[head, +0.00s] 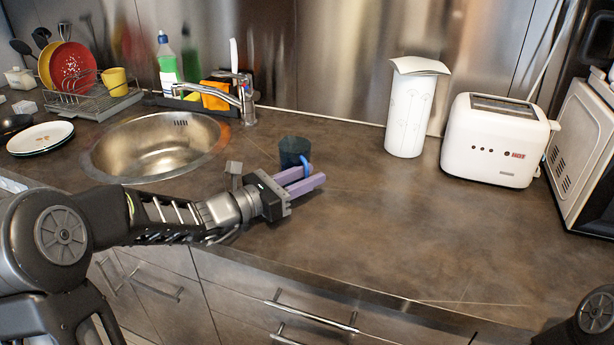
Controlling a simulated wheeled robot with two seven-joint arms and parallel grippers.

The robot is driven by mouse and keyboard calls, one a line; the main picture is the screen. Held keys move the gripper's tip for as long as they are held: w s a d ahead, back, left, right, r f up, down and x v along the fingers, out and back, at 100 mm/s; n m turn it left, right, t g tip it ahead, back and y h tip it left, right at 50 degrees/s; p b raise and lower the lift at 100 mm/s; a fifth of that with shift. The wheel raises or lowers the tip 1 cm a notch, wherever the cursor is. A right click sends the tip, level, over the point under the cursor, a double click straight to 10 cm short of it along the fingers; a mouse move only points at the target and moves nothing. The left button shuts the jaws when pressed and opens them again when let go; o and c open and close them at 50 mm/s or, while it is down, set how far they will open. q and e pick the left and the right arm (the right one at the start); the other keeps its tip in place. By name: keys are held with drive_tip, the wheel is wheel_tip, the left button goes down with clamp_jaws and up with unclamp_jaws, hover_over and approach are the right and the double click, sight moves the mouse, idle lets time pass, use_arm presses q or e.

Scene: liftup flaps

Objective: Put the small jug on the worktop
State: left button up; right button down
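The small jug (292,150) is dark teal with a bright blue handle and is upright over the middle of the brown worktop (390,220), to the right of the sink. It looks to be at the worktop's surface, but I cannot tell whether its base touches. My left gripper (312,176) reaches in from the left, with its two purple fingers at the jug's handle. The fingers are a little apart and the handle shows between their tips. I cannot tell whether they press on it. My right gripper is out of view; only part of my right arm shows at the bottom right.
A white canister (408,112) and a white toaster (497,140) stand at the back right, beside a microwave (585,150). The sink (155,145), faucet (243,98) and dish rack (95,100) are at the left. The worktop's front right is clear.

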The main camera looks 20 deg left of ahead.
use_arm(q)
drive_tip(key=shift+r, duration=0.15)
drive_tip(key=shift+s+a, duration=0.3)
drive_tip(key=v, duration=1.1)
drive_tip(key=shift+s, duration=0.15)
